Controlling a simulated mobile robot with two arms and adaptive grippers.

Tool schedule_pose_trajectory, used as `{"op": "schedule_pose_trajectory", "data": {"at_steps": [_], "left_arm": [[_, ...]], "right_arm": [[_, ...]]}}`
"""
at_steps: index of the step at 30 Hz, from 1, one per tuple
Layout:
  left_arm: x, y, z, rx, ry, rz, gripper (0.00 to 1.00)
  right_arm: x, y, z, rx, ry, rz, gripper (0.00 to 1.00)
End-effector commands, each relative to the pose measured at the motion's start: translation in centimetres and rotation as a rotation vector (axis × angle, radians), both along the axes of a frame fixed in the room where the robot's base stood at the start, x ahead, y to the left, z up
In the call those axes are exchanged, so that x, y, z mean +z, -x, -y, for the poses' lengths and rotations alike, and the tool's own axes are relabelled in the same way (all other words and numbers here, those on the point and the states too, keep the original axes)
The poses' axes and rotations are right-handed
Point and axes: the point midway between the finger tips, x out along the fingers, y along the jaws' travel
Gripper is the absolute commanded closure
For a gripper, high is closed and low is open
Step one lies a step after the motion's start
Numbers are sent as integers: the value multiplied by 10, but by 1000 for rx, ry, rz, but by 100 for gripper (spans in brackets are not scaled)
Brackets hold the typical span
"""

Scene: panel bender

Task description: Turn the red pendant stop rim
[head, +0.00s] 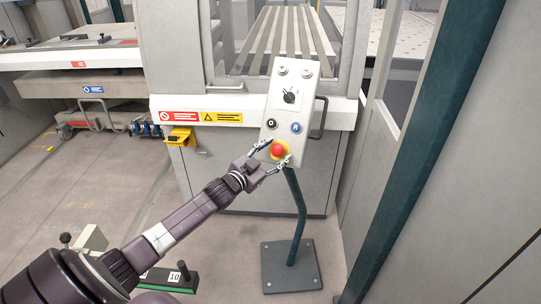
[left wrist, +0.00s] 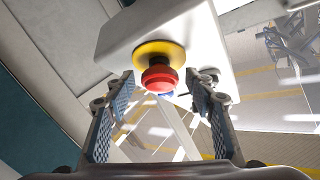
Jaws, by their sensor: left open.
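The red pendant stop button (head: 278,150) sits on a yellow disc at the lower end of the white pendant box (head: 292,95). In the left wrist view the red stop (left wrist: 159,77) and its yellow disc (left wrist: 158,52) show between and beyond my fingers. My left gripper (head: 275,153) is at the stop in the head view, one finger on each side. It also shows in the left wrist view (left wrist: 163,90), open, with clear gaps between the fingers and the red rim. My right gripper is not in view.
The pendant box stands on a dark green post (head: 298,215) with a square base plate (head: 291,266). Black and blue buttons and a black selector (head: 290,96) sit above the stop. A grey machine cabinet (head: 240,165) is behind, and a dark green column (head: 425,140) rises at right.

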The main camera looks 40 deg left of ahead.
Motion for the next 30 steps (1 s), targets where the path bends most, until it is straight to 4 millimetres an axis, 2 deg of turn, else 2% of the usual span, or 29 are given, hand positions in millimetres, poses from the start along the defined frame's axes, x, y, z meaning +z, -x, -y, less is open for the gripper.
{"op": "schedule_pose_trajectory", "data": {"at_steps": [5, 21, 30], "left_arm": [[-1, 16, 0, 0, 1, -1, 50], [4, 100, -2, -1, 0, -4, 50], [7, 117, -3, 0, -1, -1, 50]], "right_arm": [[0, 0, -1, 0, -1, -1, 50], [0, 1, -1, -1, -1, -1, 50], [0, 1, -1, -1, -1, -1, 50]]}}
